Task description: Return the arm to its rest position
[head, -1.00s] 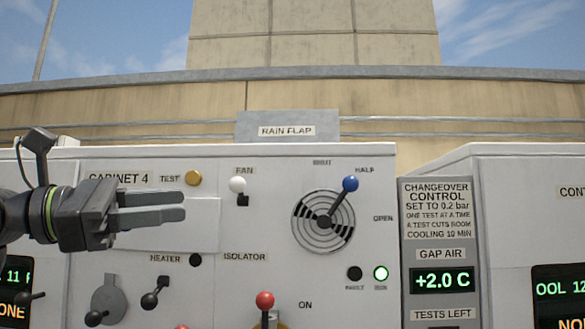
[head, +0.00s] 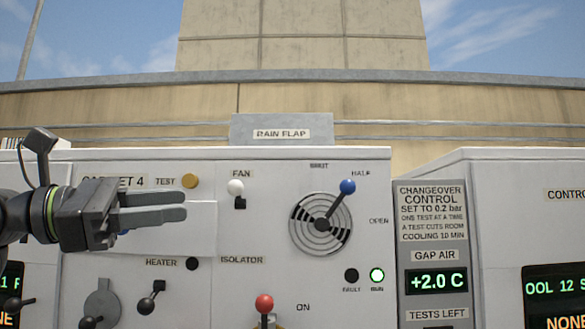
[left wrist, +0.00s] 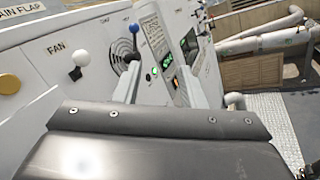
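My left gripper (head: 185,206) reaches in from the left in the head view, level, in front of the Cabinet 4 panel (head: 219,283). My right gripper is in neither view.
A round vent with a blue-knobbed lever (head: 347,187) points to HALF. A white-knobbed FAN switch (head: 236,187), a red-knobbed lever (head: 264,303) and a black HEATER lever (head: 147,305) stick out. A changeover panel (head: 432,225) reads +2.0 C. A metal walkway (left wrist: 276,115) lies right.

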